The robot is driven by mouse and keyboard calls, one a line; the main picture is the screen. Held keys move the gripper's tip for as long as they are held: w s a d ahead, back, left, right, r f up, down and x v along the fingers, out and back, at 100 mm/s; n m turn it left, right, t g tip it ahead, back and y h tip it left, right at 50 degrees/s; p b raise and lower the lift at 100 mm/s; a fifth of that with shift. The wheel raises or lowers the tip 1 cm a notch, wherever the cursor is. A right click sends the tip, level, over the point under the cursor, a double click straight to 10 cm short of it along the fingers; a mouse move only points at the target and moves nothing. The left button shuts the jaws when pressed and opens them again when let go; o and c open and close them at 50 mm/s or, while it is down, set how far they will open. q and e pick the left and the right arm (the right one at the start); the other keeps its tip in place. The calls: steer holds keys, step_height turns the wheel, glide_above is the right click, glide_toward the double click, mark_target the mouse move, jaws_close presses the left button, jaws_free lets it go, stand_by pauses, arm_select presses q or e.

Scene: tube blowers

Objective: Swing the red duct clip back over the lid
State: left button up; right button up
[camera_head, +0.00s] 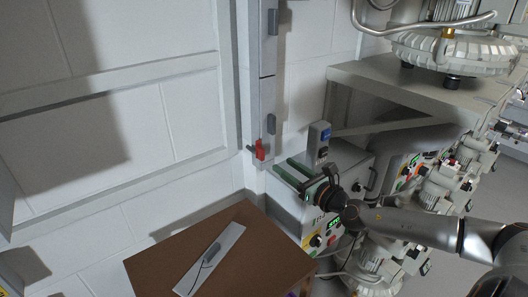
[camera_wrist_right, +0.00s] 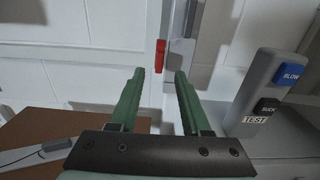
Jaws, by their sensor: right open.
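The red duct clip (camera_head: 260,150) is on the lower part of the tall grey duct (camera_head: 266,92) in the corner. In the right wrist view the clip (camera_wrist_right: 160,56) is a small upright red piece just beyond my fingertips, between them. The lid looks like the duct's narrow front face; its edges are hard to make out. My right gripper (camera_head: 283,167) is open and empty, with its green fingers pointing at the clip and a short gap left. The fingers also show in the right wrist view (camera_wrist_right: 159,74). My left gripper is not in view.
Grey clips (camera_head: 272,22) sit higher on the duct. A post with BLOW and SUCK buttons (camera_head: 318,140) stands close to the right of my gripper. A brown table (camera_head: 270,262) with a pale strip (camera_head: 222,250) lies below left. Machines fill the right side.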

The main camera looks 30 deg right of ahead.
mark_target(263, 151)
steer(key=w, duration=0.6)
steer(key=w+p, duration=0.1)
steer(key=w, duration=0.2)
steer(key=shift+w+a, duration=0.4)
jaws_close()
